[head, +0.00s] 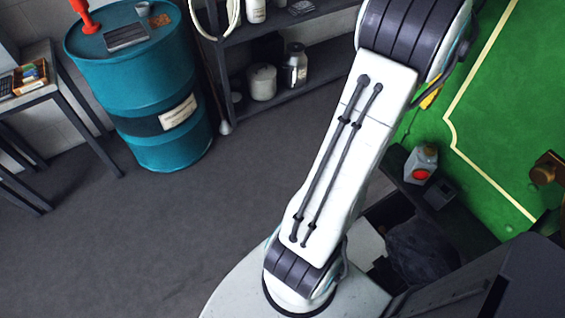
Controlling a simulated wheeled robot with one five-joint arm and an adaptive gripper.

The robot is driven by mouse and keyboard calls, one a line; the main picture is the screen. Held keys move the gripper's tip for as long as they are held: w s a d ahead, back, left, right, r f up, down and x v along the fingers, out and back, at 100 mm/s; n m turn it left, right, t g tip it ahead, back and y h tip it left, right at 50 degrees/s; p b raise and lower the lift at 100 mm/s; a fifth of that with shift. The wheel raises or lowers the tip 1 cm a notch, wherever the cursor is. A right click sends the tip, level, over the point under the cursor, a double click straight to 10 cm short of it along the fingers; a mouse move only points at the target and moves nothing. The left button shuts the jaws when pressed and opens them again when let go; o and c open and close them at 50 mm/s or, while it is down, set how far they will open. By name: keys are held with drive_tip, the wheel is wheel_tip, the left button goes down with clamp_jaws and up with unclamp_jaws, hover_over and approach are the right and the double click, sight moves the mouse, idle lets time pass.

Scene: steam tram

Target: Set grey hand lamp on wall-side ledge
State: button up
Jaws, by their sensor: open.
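A grey hand lamp (427,158) with a round red lens stands at the right, by the green side of the tram. It is on a dark ledge (403,181), next to a small dark box. I cannot tell whether this is the wall-side ledge. My white and dark arm crosses the middle of the head view, rising to the top edge. My gripper is out of the picture, so its place relative to the lamp does not show.
A teal drum (145,95) with small items on top stands at the upper left. Dark shelves (330,78) with jars are at the back, and a table (45,93) is at the far left. The green tram panel (500,110) borders the right. Grey floor at left is clear.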

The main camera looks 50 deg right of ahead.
drive_tip(key=w+a+r+n+t+h, duration=0.1)
drive_tip(key=w+a+r+n, duration=0.1)
drive_tip(key=w+a+n, duration=0.7)
drive_tip(key=w+a+r+n+t, duration=0.1)
drive_tip(key=w+a+r+n, duration=0.1)
drive_tip(key=w+a+n, duration=0.7)
drive_tip(key=s+a+f+n+t, duration=0.1)
drive_tip(key=s+a+f+n, duration=0.1)
drive_tip(key=a+n, duration=0.6)
drive_tip(key=s+a+f+n+t+y, duration=0.1)
drive_tip(key=a+n, duration=0.6)
drive_tip(key=a, duration=0.9)
drive_tip(key=shift+s+f+n+y, duration=0.35)
drive_tip(key=shift+s+f, duration=0.45)
drive_tip(key=shift+s, duration=0.4)
drive_tip(key=shift+r, duration=0.1)
